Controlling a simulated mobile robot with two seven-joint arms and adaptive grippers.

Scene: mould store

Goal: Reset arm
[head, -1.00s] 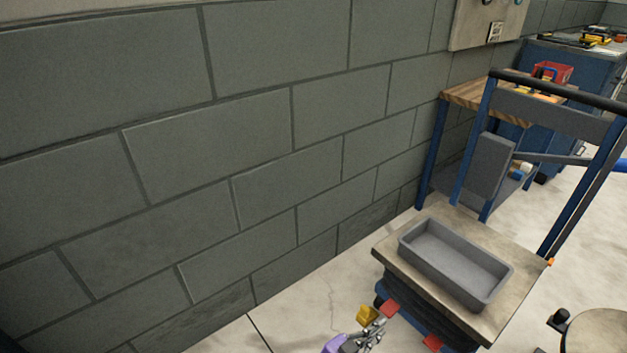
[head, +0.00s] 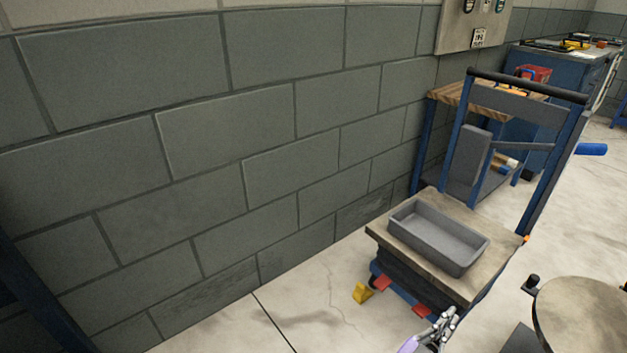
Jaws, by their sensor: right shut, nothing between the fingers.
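My right gripper (head: 444,324) shows at the bottom edge of the head view, in front of the lift cart. It is shut with nothing between its fingers, and only its end part is in the picture. It is apart from the grey tray (head: 462,262), which sits above it in the picture on the cart's wooden top. My left gripper is not in the picture.
The cart's wooden top (head: 388,237) stands near the block wall (head: 230,130). A yellow wedge (head: 363,293) lies on the floor beside it. A round table (head: 585,315) is at lower right. A workbench (head: 455,95) and blue cabinet (head: 545,75) stand behind.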

